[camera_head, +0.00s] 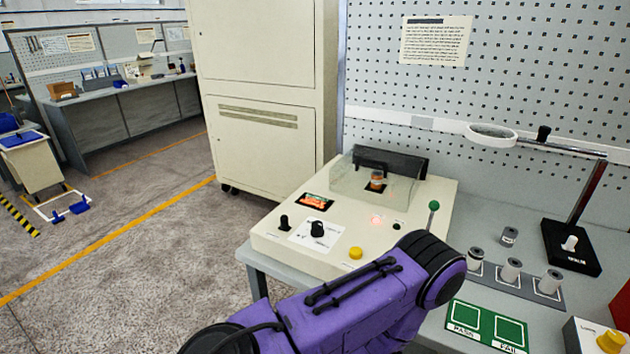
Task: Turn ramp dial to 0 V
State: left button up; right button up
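The cream tester box (270,243) stands on the grey bench. On its sloping top a black dial knob (317,229) sits on a white marked plate, which I take for the ramp dial; its setting is too small to read. A smaller black knob (284,222) is to its left. A display (314,202) with orange digits is behind the dial; I cannot read the digits. A purple arm link of mine crosses the front of the box and bench. Neither of my grippers shows, and nothing visible touches the dial.
Right are several spindles on a grey rack (487,271), a green PASS/FAIL mat (486,341) and a magnifier stand (571,262).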

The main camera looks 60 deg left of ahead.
aim_at(317, 230)
jog(key=k, duration=0.7)
jog(key=u, duration=1.15)
jog(key=i, duration=0.45)
jog(key=u, duration=0.05)
